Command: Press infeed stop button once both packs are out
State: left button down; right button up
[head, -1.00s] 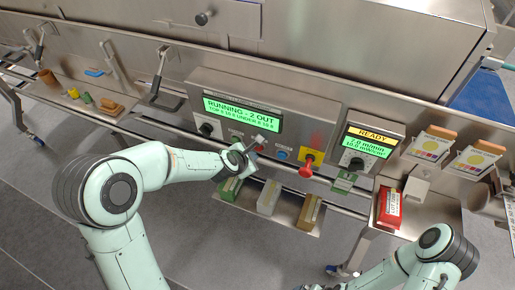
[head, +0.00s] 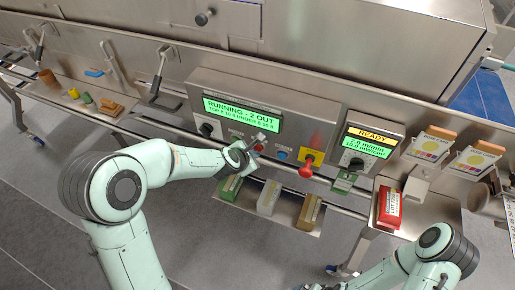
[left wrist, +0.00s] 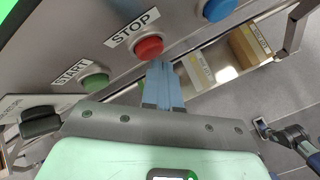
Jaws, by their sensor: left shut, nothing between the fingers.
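The control panel (head: 290,115) has a green display (head: 238,113) that reads "RUNNING - 2 OUT", with a smaller line below. In the left wrist view the red STOP button (left wrist: 148,47) sits between the green START button (left wrist: 95,83) and a blue button (left wrist: 218,9). My left gripper (head: 259,138) is shut and empty at the panel front. In the left wrist view its blue-grey fingertips (left wrist: 157,66) overlap the lower edge of the STOP button; I cannot tell whether they touch it. My right arm shows at lower right, its gripper out of frame.
A red mushroom button (head: 306,171) on a yellow plate stands right of the blue button. A second panel (head: 366,145) reads "READY". A red pack (head: 389,207) lies on the right-hand tray.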

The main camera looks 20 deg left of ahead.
pick_arm(q)
jog(key=shift+w, duration=0.55)
pick_arm(e)
jog(key=shift+w+r, duration=0.1)
jog(key=shift+r, duration=0.1)
dwell(0.4)
pick_arm(q)
jog(key=shift+s, duration=0.2)
pick_arm(e)
jog(key=shift+f, duration=0.15)
pick_arm(q)
jog(key=shift+s, duration=0.8)
pick_arm(e)
jog(key=shift+s+f, duration=0.3)
pick_arm(q)
jog(key=shift+s, duration=0.1)
pick_arm(e)
jog(key=shift+f, duration=0.1)
pick_arm(q)
jog(key=shift+s+a+b, duration=0.2)
jog(key=shift+s+b, duration=0.7)
jog(key=shift+s, duration=1.5)
pick_arm(e)
jog(key=shift+s+f, duration=0.6)
jog(key=shift+f, duration=0.2)
